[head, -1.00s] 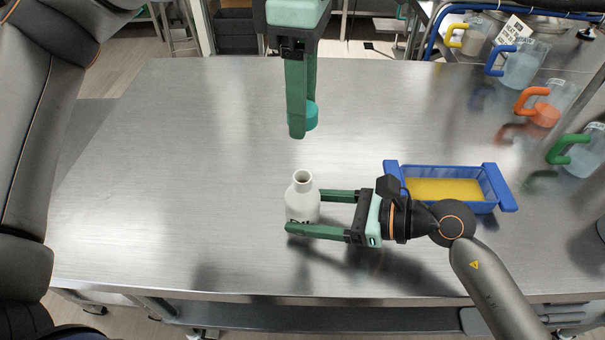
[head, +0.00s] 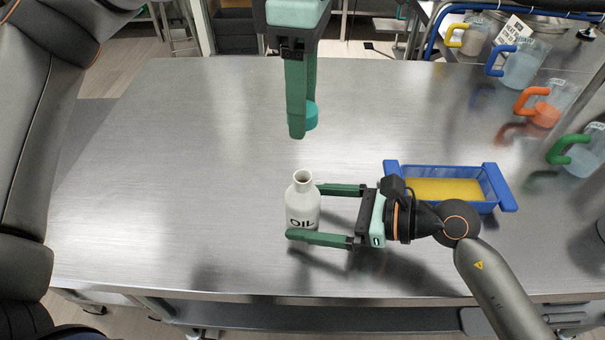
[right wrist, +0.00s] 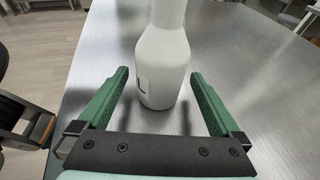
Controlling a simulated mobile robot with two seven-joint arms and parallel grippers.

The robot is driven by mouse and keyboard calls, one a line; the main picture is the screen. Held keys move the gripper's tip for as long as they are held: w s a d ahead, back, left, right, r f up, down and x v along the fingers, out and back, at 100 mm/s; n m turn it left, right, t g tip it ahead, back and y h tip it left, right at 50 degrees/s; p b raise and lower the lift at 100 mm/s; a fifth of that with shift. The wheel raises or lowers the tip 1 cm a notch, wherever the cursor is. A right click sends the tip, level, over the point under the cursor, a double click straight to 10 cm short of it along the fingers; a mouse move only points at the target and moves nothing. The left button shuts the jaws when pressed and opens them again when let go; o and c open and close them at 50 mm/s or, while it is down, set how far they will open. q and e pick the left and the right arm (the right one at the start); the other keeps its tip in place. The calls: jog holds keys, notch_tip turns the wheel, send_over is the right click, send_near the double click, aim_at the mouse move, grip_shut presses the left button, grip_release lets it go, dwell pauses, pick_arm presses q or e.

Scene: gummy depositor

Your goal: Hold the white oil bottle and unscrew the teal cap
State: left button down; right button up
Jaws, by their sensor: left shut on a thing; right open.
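The white oil bottle (head: 303,207) stands upright on the steel table, its neck open and uncapped, with "OIL" on its front. It also shows in the right wrist view (right wrist: 164,62). My right gripper (head: 303,212) is open, with its green fingers on either side of the bottle and gaps between them and it. In the right wrist view its fingertips (right wrist: 160,75) flank the bottle's lower body. My left gripper (head: 303,125) is shut on the teal cap (head: 311,116), holding it above the table behind the bottle.
A blue tray (head: 508,190) with yellow contents lies to the right, close behind my right wrist. Several jugs with coloured handles, one with a green handle (head: 566,146), stand along the right edge. The table's left side (head: 150,170) is clear.

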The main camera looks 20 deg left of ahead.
pick_arm(q)
jog(key=shift+f+b, duration=0.55)
jog(key=shift+f, duration=0.05)
pick_arm(e)
jog(key=v, duration=1)
jog(key=shift+d, duration=0.3)
jog(key=shift+d+r, duration=0.25)
jog(key=shift+d, duration=0.15)
